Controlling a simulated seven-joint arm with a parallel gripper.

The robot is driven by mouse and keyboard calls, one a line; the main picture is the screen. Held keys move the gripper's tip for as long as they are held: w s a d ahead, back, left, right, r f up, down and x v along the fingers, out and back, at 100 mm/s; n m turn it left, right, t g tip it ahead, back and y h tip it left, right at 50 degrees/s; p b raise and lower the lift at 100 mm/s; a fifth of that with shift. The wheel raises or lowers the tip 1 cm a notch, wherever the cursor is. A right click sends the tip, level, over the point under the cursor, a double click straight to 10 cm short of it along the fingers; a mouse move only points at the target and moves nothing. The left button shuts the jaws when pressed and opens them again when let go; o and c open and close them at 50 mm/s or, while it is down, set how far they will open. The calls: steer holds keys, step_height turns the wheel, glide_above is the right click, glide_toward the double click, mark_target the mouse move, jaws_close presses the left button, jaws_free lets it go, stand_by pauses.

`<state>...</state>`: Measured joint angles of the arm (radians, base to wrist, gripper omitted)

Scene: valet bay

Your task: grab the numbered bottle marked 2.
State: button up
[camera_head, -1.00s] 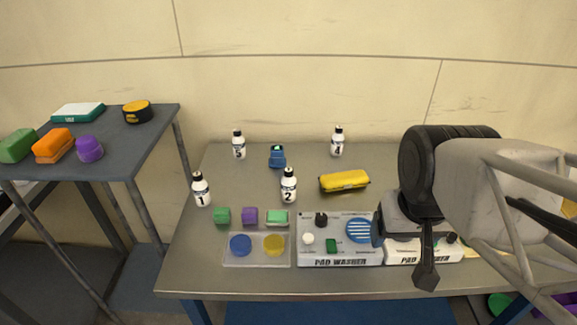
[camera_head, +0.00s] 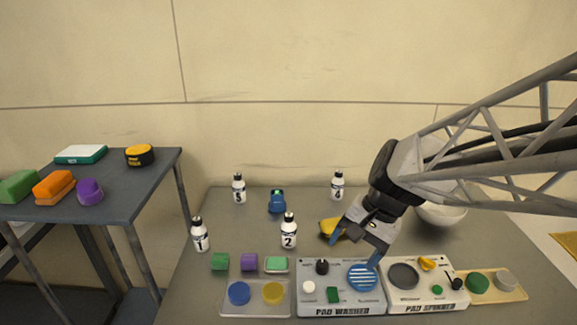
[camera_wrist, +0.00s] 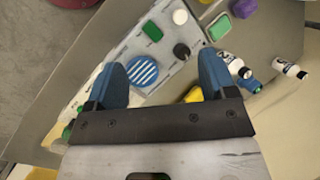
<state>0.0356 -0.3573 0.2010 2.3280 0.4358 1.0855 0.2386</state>
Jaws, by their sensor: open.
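The bottle marked 2 (camera_head: 289,234) is white with a black cap and stands upright on the grey table, behind the green sponge block. In the wrist view, a white bottle near the right finger (camera_wrist: 231,62) appears to be the same one; its number is not readable there. My gripper (camera_head: 354,248) is open and empty, above the pad washer and right of bottle 2, apart from it. Its two blue fingers also show in the wrist view (camera_wrist: 162,68), with the washer's striped disc between them.
Bottles 1 (camera_head: 199,235), 5 (camera_head: 239,189) and 4 (camera_head: 337,187) stand around it. A blue item (camera_head: 277,202) is behind it. A yellow case (camera_head: 329,229) lies partly behind my gripper. The pad washer (camera_head: 341,309) and pad spinner (camera_head: 428,303) are in front.

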steer(key=w+a+f+m+g+y, duration=0.1)
steer(key=w+a+f+m+y, duration=0.15)
steer(key=w, duration=0.35)
steer(key=w+a+f+m+y, duration=0.2)
steer(key=w+f+m+y, duration=0.15)
steer(key=w, duration=0.35)
steer(key=m+y, duration=0.3)
steer(key=m, duration=0.2)
glide_toward(289, 230)
steer(key=a+f, duration=0.1)
steer(key=w+a+f, duration=0.1)
steer(key=shift+w+f+t, duration=0.25)
steer(key=shift+f+t, duration=0.05)
steer(key=shift+a, duration=0.1)
steer(key=shift+x, duration=1.25)
steer(key=shift+a+f, duration=0.1)
steer(key=shift+x, duration=2.45)
steer(key=shift+f, duration=0.1)
steer(key=c, duration=1.1)
